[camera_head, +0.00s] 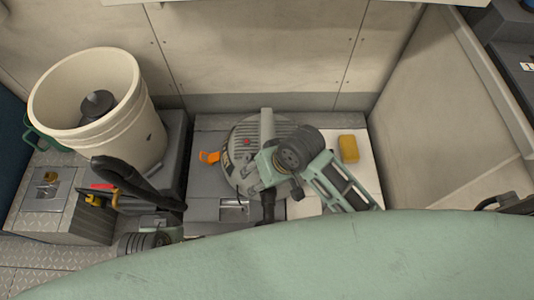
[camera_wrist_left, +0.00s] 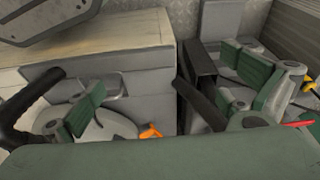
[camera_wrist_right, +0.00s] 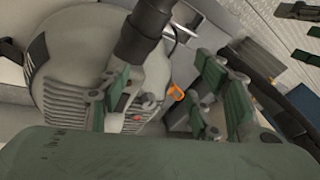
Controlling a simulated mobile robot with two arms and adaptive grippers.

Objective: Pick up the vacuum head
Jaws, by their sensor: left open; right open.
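The vacuum head (camera_head: 240,150) is a round grey vented dome with a red button and an orange latch (camera_head: 209,157). It sits on the grey bench in the middle of the head view. My right gripper (camera_head: 270,168) is over its right side, partly hidden by my wrist. In the right wrist view the spread green fingers (camera_wrist_right: 165,90) are in front of the vacuum head (camera_wrist_right: 80,60), with nothing held; contact is unclear. My left gripper is at lower left of the head view, mostly hidden; its open, empty fingers (camera_wrist_left: 180,95) show in the left wrist view.
A cream bucket (camera_head: 105,120) with a dark object inside stands at the left. A thick black bent tube (camera_head: 135,183) lies in front of it. A yellow sponge (camera_head: 348,148) lies right of the vacuum head. Panelled walls close in the back and right.

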